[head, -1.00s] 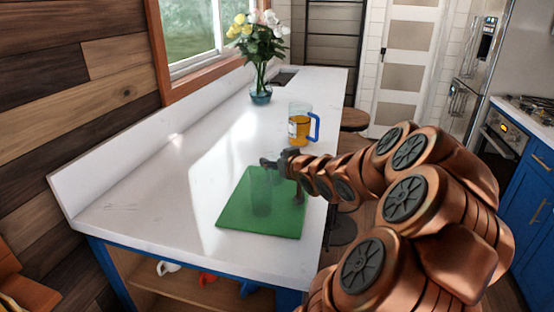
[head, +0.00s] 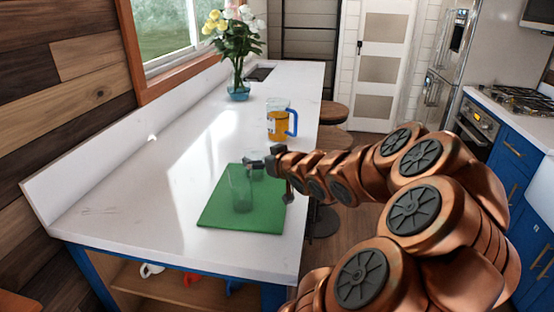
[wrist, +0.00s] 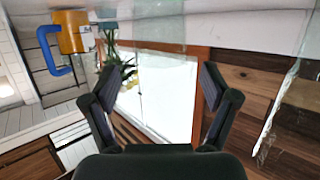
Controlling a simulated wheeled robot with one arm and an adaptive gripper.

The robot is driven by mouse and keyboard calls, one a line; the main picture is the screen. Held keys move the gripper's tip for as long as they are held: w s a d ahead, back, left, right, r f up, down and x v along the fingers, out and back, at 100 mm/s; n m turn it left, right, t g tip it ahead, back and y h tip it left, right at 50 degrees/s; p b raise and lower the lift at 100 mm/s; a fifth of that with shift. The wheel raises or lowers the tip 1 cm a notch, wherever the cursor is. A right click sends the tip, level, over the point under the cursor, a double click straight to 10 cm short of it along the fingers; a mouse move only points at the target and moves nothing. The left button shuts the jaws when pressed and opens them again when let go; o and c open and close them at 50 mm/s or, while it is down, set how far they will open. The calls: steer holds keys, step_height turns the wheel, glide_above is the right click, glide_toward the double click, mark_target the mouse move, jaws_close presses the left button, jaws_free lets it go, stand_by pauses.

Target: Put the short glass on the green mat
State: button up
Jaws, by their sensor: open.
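The green mat (head: 215,212) lies on the white counter near its front right edge. A taller clear glass (head: 240,188) stands upright on it. A second, shorter clear glass (head: 257,171) shows faintly behind it, at the far part of the mat by my gripper; its base is hard to make out. My gripper (head: 268,178) is low over the mat's far right part with its fingers apart. In the wrist view my gripper (wrist: 162,95) is open. A faint clear glass (wrist: 150,30) shows beyond the fingers, and another clear glass (wrist: 285,110) is at the right, clear of them.
An amber-filled mug with a blue handle (head: 277,124) stands farther back on the counter (head: 175,165). A flower vase (head: 238,90) is behind it. The counter left of the mat is clear. Stools (head: 333,112) stand along its right side.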

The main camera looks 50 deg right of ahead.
steer(key=p+v, duration=0.2)
steer(key=v, duration=0.6)
steer(key=shift+r, duration=0.3)
steer(key=shift+s+d+f, duration=0.1)
steer(key=shift+s+d, duration=0.1)
stand_by(0.4)
